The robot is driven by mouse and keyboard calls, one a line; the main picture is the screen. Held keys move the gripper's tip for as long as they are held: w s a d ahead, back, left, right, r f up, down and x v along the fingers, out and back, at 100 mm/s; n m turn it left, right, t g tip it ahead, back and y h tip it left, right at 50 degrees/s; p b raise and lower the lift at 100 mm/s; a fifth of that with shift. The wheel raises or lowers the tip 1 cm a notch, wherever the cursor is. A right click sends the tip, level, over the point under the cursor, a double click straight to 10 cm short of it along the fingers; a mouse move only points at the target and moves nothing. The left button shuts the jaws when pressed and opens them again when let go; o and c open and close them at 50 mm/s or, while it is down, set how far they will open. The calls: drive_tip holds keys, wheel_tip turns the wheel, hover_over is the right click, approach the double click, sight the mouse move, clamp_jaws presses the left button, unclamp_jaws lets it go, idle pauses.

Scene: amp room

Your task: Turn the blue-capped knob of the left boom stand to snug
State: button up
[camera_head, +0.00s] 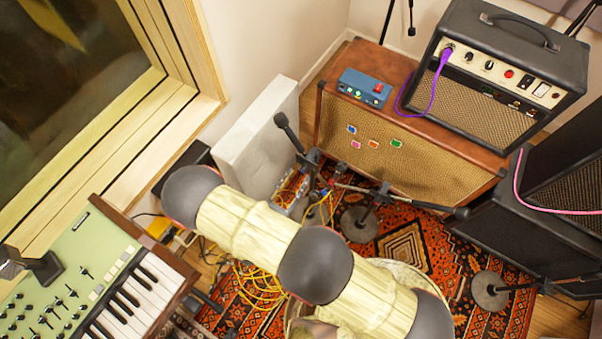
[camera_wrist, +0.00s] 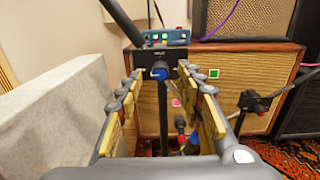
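The left boom stand shows in the wrist view as a dark upright pole (camera_wrist: 163,118) with a black clutch block at its top. The blue-capped knob (camera_wrist: 158,73) faces me from that block. My gripper (camera_wrist: 160,80) is open, with one yellow-padded finger on each side of the knob's line. The knob appears centred between the fingertips, with gaps on both sides; I cannot tell whether it lies between them or just beyond. My gripper is not discernible there.
A white panel (camera_wrist: 55,110) stands close on the left in the wrist view. A wood-edged speaker cabinet (camera_head: 400,150) stands behind the stand, with a blue pedal box (camera_head: 364,87) on top. Another boom stand (camera_head: 366,207) is to the right. Yellow cables (camera_head: 262,287) lie on the rug.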

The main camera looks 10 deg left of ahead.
sight(302, 171)
drive_tip(key=shift+x, duration=1.5)
drive_tip(key=shift+c, duration=0.5)
drive_tip(key=c, duration=0.7)
clamp_jaws()
